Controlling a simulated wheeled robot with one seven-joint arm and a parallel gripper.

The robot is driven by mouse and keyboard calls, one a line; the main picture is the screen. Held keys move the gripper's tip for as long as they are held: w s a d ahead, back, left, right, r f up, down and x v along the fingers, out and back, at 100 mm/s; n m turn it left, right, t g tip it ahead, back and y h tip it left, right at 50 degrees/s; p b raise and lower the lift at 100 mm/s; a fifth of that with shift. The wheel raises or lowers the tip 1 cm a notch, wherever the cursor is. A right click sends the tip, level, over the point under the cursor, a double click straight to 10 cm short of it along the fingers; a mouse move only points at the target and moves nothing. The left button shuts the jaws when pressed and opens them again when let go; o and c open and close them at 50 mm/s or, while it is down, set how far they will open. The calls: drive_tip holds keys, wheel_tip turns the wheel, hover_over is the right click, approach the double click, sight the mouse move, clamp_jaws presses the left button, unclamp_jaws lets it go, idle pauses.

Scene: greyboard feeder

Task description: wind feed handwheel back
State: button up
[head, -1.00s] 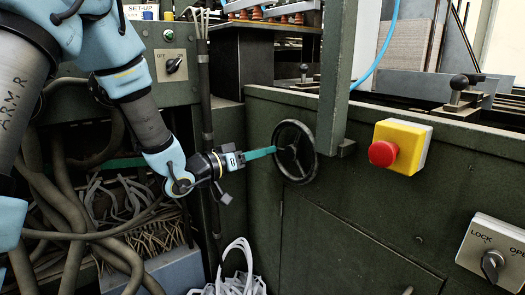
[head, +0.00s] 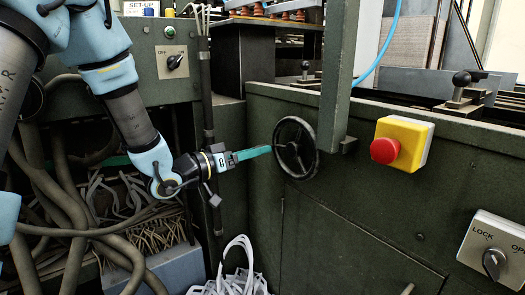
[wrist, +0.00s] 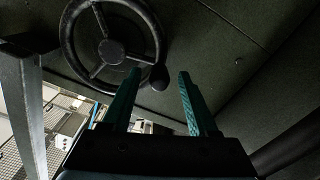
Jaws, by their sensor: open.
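The feed handwheel (head: 296,148) is a black spoked wheel on the dark green machine front, in the middle of the head view. It also shows at the top left of the wrist view (wrist: 112,52), with a dark round handle knob (wrist: 159,77) at its rim. My gripper (head: 268,150) points at the wheel from the left with its green fingers. In the wrist view my gripper (wrist: 160,74) is open, its fingers spread on either side of the knob in the picture. Nothing is held between them. I cannot tell whether a finger touches the wheel.
A grey post (head: 339,70) stands just right of the wheel. A yellow box with a red button (head: 385,150) and a LOCK/OPEN switch (head: 494,262) sit further right. Thick hoses (head: 60,200) and white cables (head: 238,270) lie at the left and below.

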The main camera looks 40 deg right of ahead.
drive_tip(key=a, duration=0.8)
drive_tip(key=shift+w, duration=0.2)
drive_tip(key=shift+w, duration=0.1)
drive_tip(key=w+a+f+n+t+y, duration=0.3)
drive_tip(key=w+a+t+y, duration=0.1)
drive_tip(key=w+a, duration=0.3)
drive_tip(key=w+a+f+n+t+y, duration=0.2)
drive_tip(key=w+a+f+t+y, duration=0.1)
drive_tip(key=w+a+t+y, duration=0.25)
drive_tip(key=w+a+f+n+g+y, duration=0.1)
drive_tip(key=a+y, duration=0.1)
drive_tip(key=a, duration=0.4)
drive_tip(key=w+a+f+n+y, duration=0.1)
drive_tip(key=w+a+n+y, duration=0.1)
drive_tip(key=a, duration=0.4)
drive_tip(key=s+a+f+n+g+y, duration=0.1)
drive_tip(key=s+a+n+g+y, duration=0.4)
drive_tip(key=s+a, duration=0.85)
drive_tip(key=w+p+v, duration=0.2)
drive_tip(key=p+v, duration=0.7)
drive_tip(key=w+r+p+v, duration=0.1)
drive_tip(key=w+p+v, duration=0.1)
drive_tip(key=p+v, duration=0.7)
drive_tip(key=shift+w+a+g+h+p, duration=0.35)
drive_tip(key=shift+a+g+p, duration=0.15)
drive_tip(key=shift+a, duration=0.15)
